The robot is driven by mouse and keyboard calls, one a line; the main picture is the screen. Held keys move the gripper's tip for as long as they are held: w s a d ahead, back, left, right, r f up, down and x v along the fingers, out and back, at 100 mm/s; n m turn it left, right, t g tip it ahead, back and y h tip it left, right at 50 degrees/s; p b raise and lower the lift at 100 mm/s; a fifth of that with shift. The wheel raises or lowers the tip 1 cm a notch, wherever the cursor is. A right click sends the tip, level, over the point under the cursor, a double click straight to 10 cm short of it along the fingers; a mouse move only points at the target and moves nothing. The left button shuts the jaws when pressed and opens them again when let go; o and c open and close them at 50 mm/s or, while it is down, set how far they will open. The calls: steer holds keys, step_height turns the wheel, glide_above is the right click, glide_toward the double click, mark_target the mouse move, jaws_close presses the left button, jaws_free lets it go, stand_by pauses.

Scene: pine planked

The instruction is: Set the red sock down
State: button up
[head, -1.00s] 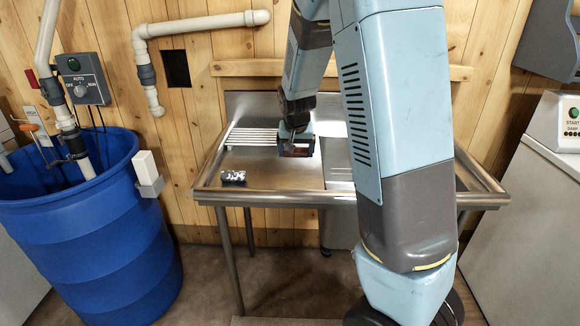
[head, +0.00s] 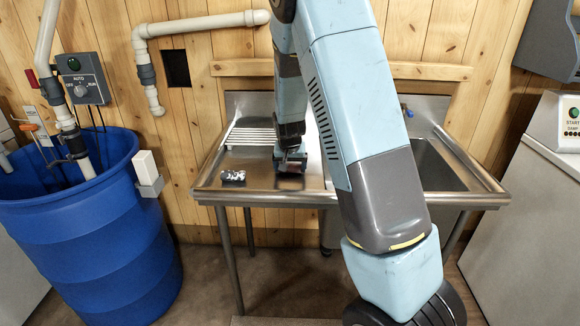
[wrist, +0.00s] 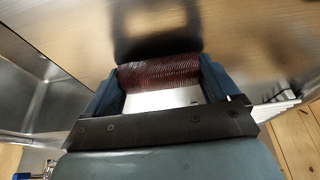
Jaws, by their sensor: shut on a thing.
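The red sock (wrist: 158,74) shows in the wrist view as a dark red ribbed roll between the two fingers. My gripper (wrist: 160,88) is shut on it, one finger at each end of the roll. In the head view my gripper (head: 290,165) is low over the steel drainboard of the sink unit (head: 262,184), and the sock is hardly visible there. I cannot tell whether the sock touches the steel.
A crumpled silvery thing (head: 233,176) lies on the drainboard to the left of my gripper. A slatted rack (head: 250,136) is behind it. The sink basin (head: 435,165) is to the right. A blue barrel (head: 90,240) stands at the left.

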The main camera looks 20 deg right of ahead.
steer(key=o, duration=0.9)
steer(key=shift+c, duration=0.2)
steer(key=s+r+n+y, duration=0.1)
steer(key=s+r+y, duration=0.1)
steer(key=s+r, duration=1.95)
steer(key=s+r+n+t, duration=0.1)
steer(key=s+r, duration=0.5)
steer(key=s, duration=0.9)
steer(key=shift+s+n+h, duration=0.3)
steer(key=shift+n, duration=0.5)
